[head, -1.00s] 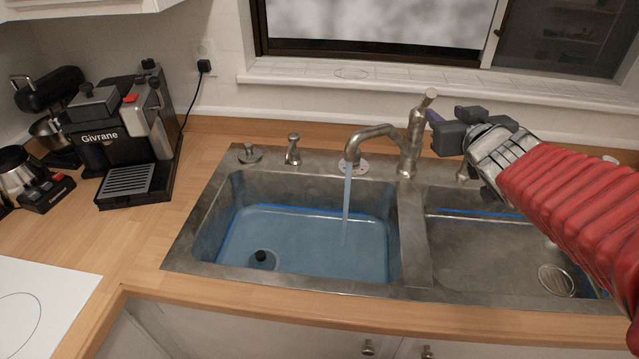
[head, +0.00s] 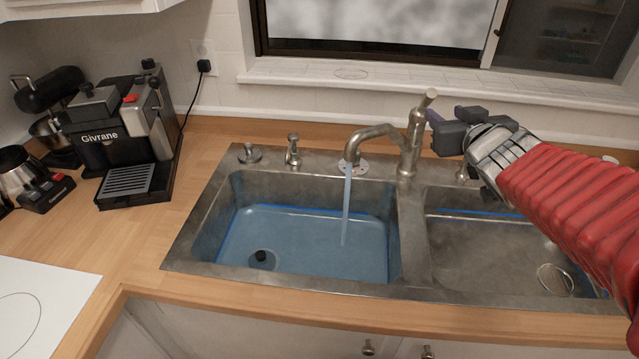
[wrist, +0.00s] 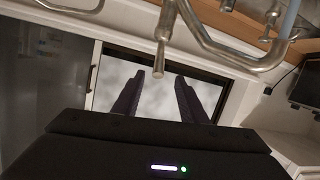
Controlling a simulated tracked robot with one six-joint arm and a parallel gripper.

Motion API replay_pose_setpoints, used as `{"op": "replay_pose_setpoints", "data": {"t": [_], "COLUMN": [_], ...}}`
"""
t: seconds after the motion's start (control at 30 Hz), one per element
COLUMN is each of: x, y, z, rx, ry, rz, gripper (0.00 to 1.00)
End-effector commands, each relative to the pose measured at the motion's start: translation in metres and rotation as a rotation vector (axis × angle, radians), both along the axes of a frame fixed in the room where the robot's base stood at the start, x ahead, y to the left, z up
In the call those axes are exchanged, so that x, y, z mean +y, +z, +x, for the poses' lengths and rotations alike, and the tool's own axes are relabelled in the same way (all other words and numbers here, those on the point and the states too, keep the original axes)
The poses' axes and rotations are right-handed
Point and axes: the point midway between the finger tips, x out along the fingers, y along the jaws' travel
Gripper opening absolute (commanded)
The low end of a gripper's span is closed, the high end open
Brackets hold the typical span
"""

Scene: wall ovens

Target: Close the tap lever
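The tap (head: 412,145) is a brushed metal faucet behind the sink. Its spout curves left, and water (head: 346,205) runs from it into the left basin. The tap lever (head: 427,100) sticks up from the top of the tap body, leaning a little right. My gripper (head: 432,128) is just right of the lever in the head view. In the wrist view, which looks upside down, the dark fingers (wrist: 160,78) are spread apart and empty. The lever (wrist: 161,58) hangs into view by the fingertips, roughly in line with the gap. I cannot tell whether they touch.
The left basin (head: 215,225) holds water; the right basin (head: 480,255) has a bare drain. A soap pump (head: 293,150) stands left of the spout. The window sill (head: 400,84) and wall are behind the tap. A coffee machine (head: 120,135) stands far left.

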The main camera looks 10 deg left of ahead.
Motion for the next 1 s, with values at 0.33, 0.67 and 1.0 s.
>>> {"op": "replay_pose_setpoints", "data": {"t": [0.33, 0.67, 1.0], "x": [-0.004, -0.048, -0.09], "y": [0.004, 0.041, 0.078], "z": [0.005, 0.055, 0.099], "rx": [0.0, 0.039, 0.133], "ry": [-0.014, -0.182, -0.363], "rz": [-0.003, -0.014, 0.011], "gripper": [0.18, 0.0, 0.0]}}
